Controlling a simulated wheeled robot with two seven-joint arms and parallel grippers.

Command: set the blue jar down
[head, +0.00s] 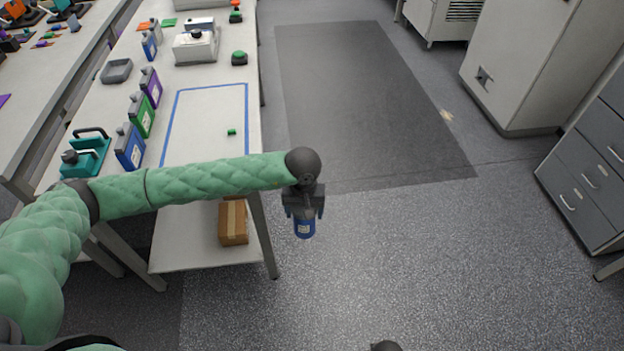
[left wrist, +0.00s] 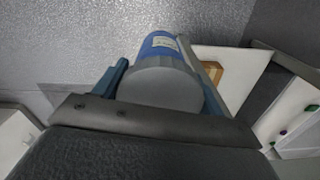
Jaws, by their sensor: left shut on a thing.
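The blue jar (head: 305,228) with a pale label hangs below my left gripper (head: 304,208) in the head view, out over the grey floor to the right of the table. The left gripper is shut on it. In the left wrist view the jar's grey lid (left wrist: 162,85) faces the camera between the two fingers (left wrist: 165,85), with a bit of blue body and label beyond. The white table (head: 205,115) with a blue taped rectangle stands to the left of the jar. My right gripper is not clearly in view.
A small green piece (head: 231,132) lies inside the taped rectangle, which is otherwise mostly clear. Blue, green and purple bottles (head: 141,115) line its left side. A cardboard box (head: 233,222) sits on the lower shelf. Grey drawers (head: 588,175) stand at the right.

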